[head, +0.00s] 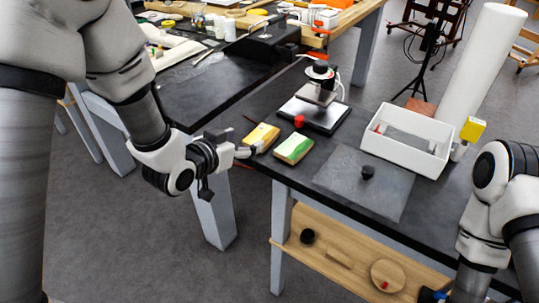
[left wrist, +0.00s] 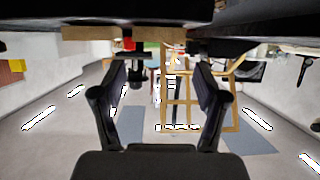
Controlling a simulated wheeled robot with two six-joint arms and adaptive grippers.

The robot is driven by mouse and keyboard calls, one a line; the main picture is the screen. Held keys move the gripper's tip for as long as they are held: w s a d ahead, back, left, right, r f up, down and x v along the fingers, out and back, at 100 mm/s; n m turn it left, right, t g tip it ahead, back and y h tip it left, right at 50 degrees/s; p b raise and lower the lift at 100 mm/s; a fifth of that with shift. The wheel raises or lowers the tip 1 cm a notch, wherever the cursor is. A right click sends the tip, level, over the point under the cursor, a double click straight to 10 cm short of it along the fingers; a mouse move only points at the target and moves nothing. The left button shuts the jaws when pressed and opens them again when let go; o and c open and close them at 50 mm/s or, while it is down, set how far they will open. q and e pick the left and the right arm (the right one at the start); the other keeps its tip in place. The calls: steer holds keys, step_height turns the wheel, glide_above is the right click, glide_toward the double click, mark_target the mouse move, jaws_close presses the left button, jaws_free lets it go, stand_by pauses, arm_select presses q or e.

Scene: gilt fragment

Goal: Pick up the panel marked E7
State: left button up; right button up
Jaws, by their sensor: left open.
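Two small painted panels lie near the front left edge of the black table: a yellow-orange one (head: 262,137) and a green and yellow one (head: 293,148). I cannot read a mark E7 on either. My left gripper (head: 243,152) is just left of the yellow-orange panel, at the table edge. In the left wrist view its two fingers (left wrist: 160,98) stand apart with nothing between them. Whether a finger touches the panel I cannot tell. My right arm shows at the right of the head view, but its gripper is not visible.
A red-topped item (head: 299,121) stands behind the green panel, near a device on a dark base (head: 312,114). A white open box (head: 407,156) and a grey mat (head: 340,180) with a black knob (head: 368,172) lie to the right. A wooden shelf (head: 345,262) is below.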

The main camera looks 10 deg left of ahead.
mark_target(260, 137)
arm_select(q)
steer(key=x, duration=0.7)
steer(key=shift+s+f+p, duration=0.1)
steer(key=shift+f+p, duration=0.2)
steer(key=shift+f, duration=0.1)
steer(key=c, duration=0.9)
steer(key=shift+r, duration=0.1)
